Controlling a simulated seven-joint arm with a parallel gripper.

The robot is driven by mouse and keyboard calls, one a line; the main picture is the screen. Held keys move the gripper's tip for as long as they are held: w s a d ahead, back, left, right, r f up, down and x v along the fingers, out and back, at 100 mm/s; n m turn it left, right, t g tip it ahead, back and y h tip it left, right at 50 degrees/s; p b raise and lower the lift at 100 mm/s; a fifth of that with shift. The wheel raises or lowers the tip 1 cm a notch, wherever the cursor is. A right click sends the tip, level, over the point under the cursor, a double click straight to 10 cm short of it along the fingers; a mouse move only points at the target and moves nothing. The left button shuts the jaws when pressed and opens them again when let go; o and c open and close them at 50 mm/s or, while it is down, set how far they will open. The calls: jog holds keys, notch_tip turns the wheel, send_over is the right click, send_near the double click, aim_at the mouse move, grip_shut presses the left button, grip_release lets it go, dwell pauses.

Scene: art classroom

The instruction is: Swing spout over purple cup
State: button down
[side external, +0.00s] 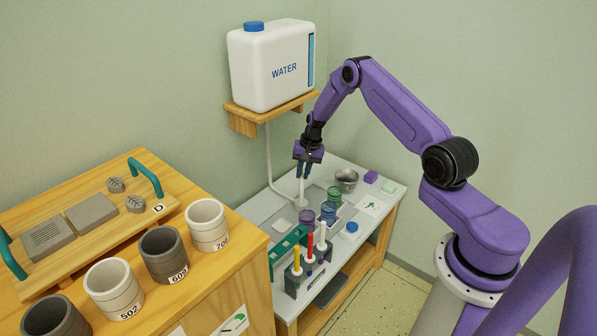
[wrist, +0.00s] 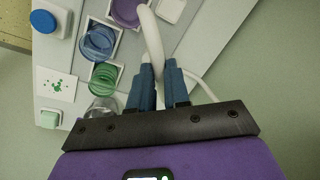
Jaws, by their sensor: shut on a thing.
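My gripper (side external: 308,157) points down over the grey bench and its blue fingers (wrist: 159,88) are shut on the white spout (wrist: 152,35). The spout's curved white tube also shows below the fingers in the side view (side external: 301,190). The purple cup (side external: 307,216) stands on the bench near the spout. It shows in part at the top edge of the wrist view (wrist: 126,11), just left of the spout's bend. A blue cup (side external: 328,208) and a green cup (side external: 335,194) stand beside it. I cannot tell exactly where the spout's outlet lies over the cups.
A white water tank (side external: 270,65) sits on a wooden wall shelf (side external: 245,120). A rack with coloured markers (side external: 309,250) stands in front. A wooden cabinet (side external: 225,270) with several pots is at left.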

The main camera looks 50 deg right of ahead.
jog(key=shift+s+d+n, duration=0.4)
jog(key=shift+d+n, duration=0.05)
jog(key=shift+n, duration=0.35)
jog(key=c, duration=1.1)
grip_release()
notch_tip(320, 180, up, 17)
jog(key=s+d, duration=0.2)
jog(key=shift+s+d, duration=0.15)
jog(key=shift+d, duration=0.15)
jog(key=shift+a, duration=0.1)
